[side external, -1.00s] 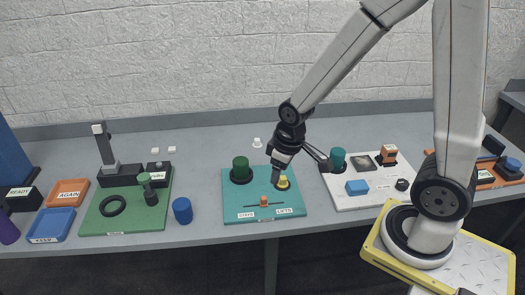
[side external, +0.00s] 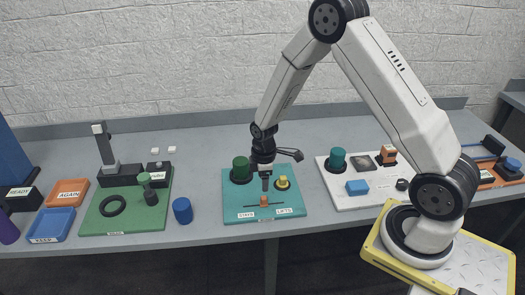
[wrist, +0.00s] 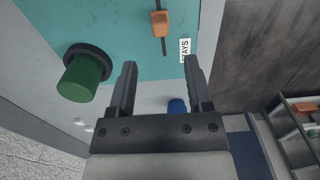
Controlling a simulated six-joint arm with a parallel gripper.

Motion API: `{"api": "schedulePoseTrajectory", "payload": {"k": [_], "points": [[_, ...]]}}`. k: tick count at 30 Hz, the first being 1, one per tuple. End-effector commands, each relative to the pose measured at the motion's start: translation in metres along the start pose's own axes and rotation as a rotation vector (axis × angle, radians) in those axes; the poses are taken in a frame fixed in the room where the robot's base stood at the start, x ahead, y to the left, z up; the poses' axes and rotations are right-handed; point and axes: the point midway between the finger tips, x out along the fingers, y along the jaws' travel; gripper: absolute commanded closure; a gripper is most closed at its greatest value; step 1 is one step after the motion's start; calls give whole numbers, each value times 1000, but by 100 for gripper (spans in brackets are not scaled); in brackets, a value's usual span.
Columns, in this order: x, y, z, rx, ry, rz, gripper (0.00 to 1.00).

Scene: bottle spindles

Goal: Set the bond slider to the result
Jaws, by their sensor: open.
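The orange slider (side external: 264,201) sits near the middle of a dark slot on the teal board (side external: 235,212), between a label at the left that reads STAYS (wrist: 185,50) and one at the right that seems to read LIFTS (side external: 284,212). My gripper (side external: 265,187) points down just above and behind the slider in the side view. In the wrist view my gripper (wrist: 161,63) is open with nothing between its fingers; the slider (wrist: 160,22) lies ahead of the fingertips, apart from them.
A green cylinder (side external: 241,168) and a small yellow piece (side external: 283,182) stand on the teal board's back part. A blue cylinder (side external: 182,210) stands left of the board. A white board (side external: 372,198) with a teal cylinder (side external: 337,158) is at the right.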

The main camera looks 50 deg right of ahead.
Motion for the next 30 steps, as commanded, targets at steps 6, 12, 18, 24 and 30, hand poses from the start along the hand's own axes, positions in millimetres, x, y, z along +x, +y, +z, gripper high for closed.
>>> {"api": "schedulePoseTrajectory", "payload": {"k": [6,12,18,24,30], "points": [[2,0,0,-1,-1,-1,35],[9,0,0,0,-1,-1,35],[27,-1,0,0,-2,-2,35],[48,-1,0,1,-2,-2,35],[66,0,0,1,-1,-1,35]]}}
